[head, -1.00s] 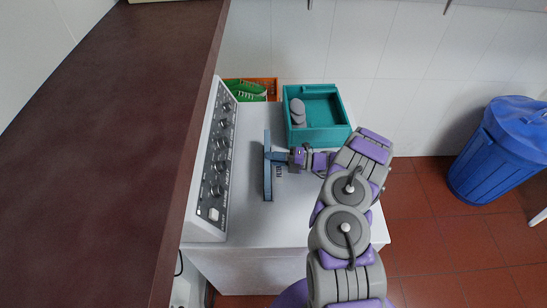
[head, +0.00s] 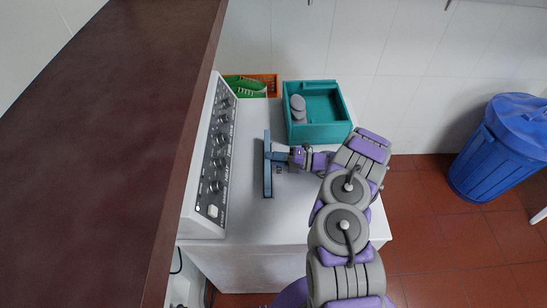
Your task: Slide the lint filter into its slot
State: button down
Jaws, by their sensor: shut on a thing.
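The lint filter (head: 267,179) is a long, narrow blue-grey piece, seen from above in the head view. It is over the white machine top (head: 248,215), a little right of the control panel, with its length running along the panel. My gripper (head: 281,157) reaches in from the right and is shut on the lint filter near its middle. I cannot tell whether the filter's lower edge is in the slot or above the top. The slot itself is not clearly visible.
A teal box (head: 318,131) with grey stones stands behind my gripper. An orange crate (head: 266,82) with green shoes is at the back. The control panel (head: 213,160) with knobs rises on the left, beside a dark red counter (head: 100,150). A blue bin (head: 500,150) stands on the floor at right.

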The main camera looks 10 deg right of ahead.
jog(key=shift+f+b, duration=0.55)
jog(key=shift+f, duration=0.25)
jog(key=c, duration=1)
grip_release()
jog(key=v, duration=0.7)
jog(key=shift+s+d, duration=0.1)
jog(key=shift+d, duration=0.15)
jog(key=shift+a, duration=0.1)
